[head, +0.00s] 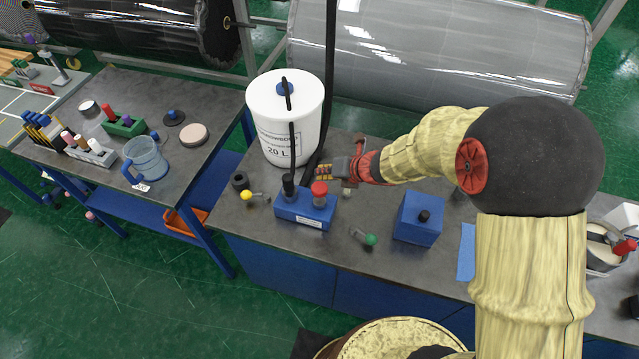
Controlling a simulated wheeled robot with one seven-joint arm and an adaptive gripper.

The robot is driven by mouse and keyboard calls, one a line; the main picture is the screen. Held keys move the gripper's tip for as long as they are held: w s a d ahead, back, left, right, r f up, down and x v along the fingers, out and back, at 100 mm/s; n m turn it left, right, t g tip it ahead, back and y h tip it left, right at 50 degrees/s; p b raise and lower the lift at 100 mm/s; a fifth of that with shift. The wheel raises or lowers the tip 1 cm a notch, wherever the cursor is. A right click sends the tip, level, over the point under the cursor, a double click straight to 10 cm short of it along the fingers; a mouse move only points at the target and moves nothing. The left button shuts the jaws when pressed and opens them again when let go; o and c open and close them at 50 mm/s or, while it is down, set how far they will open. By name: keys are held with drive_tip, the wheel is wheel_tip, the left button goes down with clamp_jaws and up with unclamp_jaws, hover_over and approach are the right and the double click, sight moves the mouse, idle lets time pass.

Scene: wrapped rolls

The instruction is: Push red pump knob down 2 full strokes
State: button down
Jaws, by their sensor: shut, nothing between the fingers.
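The red pump knob (319,189) is a short red cylinder on the right part of a blue pump block (304,210), which stands on the grey worktop. A black post (289,187) rises from the left part of the same block. My gripper (324,172) is shut and empty. In the picture it lies just behind and above the red knob, close to it. I cannot tell from this view whether it touches the knob, or its exact height above it.
A white 20 L bucket (285,115) stands behind the block, with dark hoses beside it. A yellow-knobbed valve (246,195), a green-knobbed valve (369,240) and a blue box (418,219) with a black knob stand around. The worktop front is mostly clear.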

drive_tip(key=shift+r+p, duration=1)
drive_tip(key=shift+r, duration=0.35)
drive_tip(key=shift+s+a+n, duration=0.15)
drive_tip(key=shift+a+n, duration=0.05)
drive_tip(key=shift+n, duration=0.7)
drive_tip(key=s+r+n+g+b, duration=0.3)
drive_tip(key=s+n+g, duration=0.2)
drive_tip(key=s+n, duration=1.35)
drive_tip(key=s+d+r+n+t+h+b, duration=0.2)
drive_tip(key=s+d+r+n+h+b, duration=0.1)
drive_tip(key=d+n, duration=0.4)
drive_tip(key=s+d+r+n+t+h+b, duration=0.2)
drive_tip(key=s+d+r+n+h+b, duration=0.1)
drive_tip(key=s+d+n+b, duration=0.3)
drive_tip(key=d+r+n+b, duration=0.1)
drive_tip(key=d+n, duration=0.1)
drive_tip(key=d, duration=0.1)
drive_tip(key=shift+s+h, duration=0.25)
drive_tip(key=shift+h, duration=0.05)
